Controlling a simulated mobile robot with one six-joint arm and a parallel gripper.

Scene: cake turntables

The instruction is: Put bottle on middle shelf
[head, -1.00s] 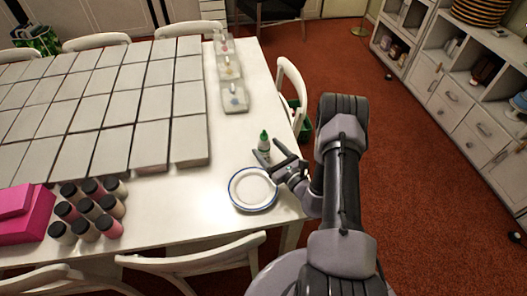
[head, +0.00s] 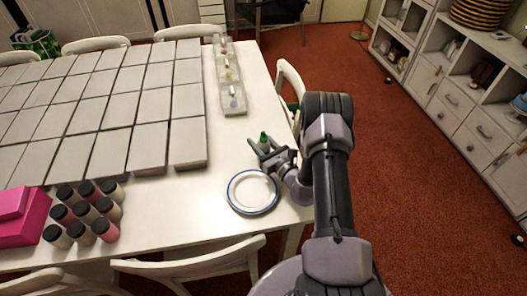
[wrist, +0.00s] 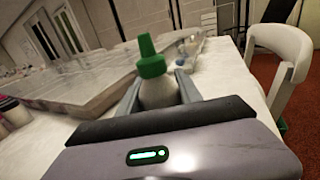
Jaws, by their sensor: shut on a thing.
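The bottle (head: 264,140) is small and white with a green cap. It stands upright at the right end of the white table, just behind a plate. My gripper (head: 264,153) is shut on the bottle, with a finger on each side of it. In the wrist view the bottle (wrist: 157,75) sits between the two fingers of my gripper (wrist: 158,92), its green cap above them. Its lower part is hidden by my gripper. The shelf unit (head: 462,85) with open compartments and drawers stands at the right; which shelf is the middle one I cannot tell.
A white plate with a blue rim (head: 233,204) lies in front of the bottle. Clear trays (head: 234,108) stand behind it. White boxes (head: 187,142) cover the table's left. A white chair (head: 291,85) stands at the table's right end. Red carpet (head: 400,180) lies open toward the shelves.

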